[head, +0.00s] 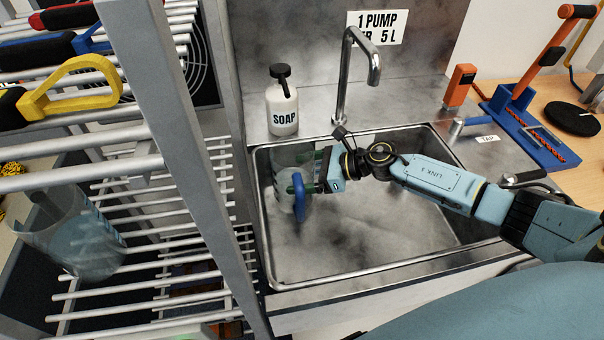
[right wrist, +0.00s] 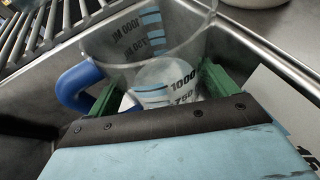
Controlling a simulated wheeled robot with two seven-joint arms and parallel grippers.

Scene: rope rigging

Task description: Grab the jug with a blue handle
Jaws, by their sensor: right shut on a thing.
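The clear jug (right wrist: 155,35) with a blue handle (right wrist: 78,88) and measuring marks is in the sink. In the head view the jug (head: 287,190) is partly hidden by its blue handle (head: 300,197) and my gripper. My right gripper (head: 305,180) reaches in from the right and is shut on the jug. In the right wrist view its green fingers (right wrist: 158,85) lie on both sides of the jug, with the handle outside the left finger. The exact contact on the jug is partly hidden. My left gripper is not in view.
The metal sink (head: 380,245) surrounds the jug, under a tall faucet (head: 345,85). A soap bottle (head: 282,100) stands behind. A rack (head: 165,215) at left holds another clear vessel (head: 75,240). A blue and orange tool stand (head: 530,125) is at right.

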